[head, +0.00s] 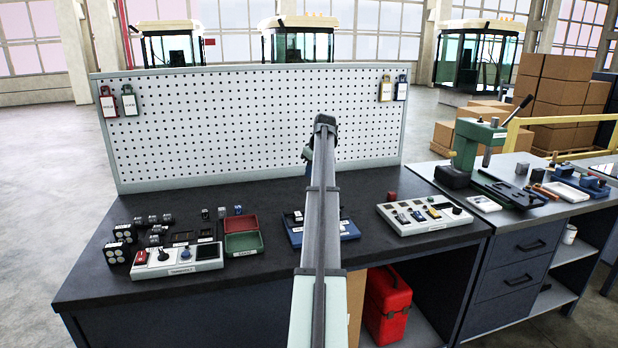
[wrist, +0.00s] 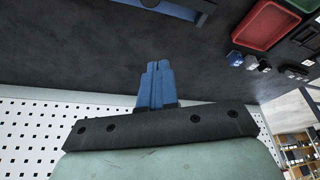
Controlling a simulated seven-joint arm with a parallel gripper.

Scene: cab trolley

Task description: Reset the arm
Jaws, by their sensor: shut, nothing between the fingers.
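My gripper (wrist: 158,68) shows in the wrist view with its two blue fingers pressed together and nothing between them. It is above the dark bench top (wrist: 110,55), apart from any object. In the head view my arm reaches forward over the middle of the bench toward the pegboard. The gripper there is mostly hidden behind my own arm, with only a small part showing left of it.
A white pegboard (head: 250,120) stands along the bench's back edge. A blue tray (head: 346,229), a red bin (head: 240,222), a green bin (head: 243,242) and two white panels (head: 178,262) (head: 425,213) lie on the bench. A green press (head: 480,140) stands at right.

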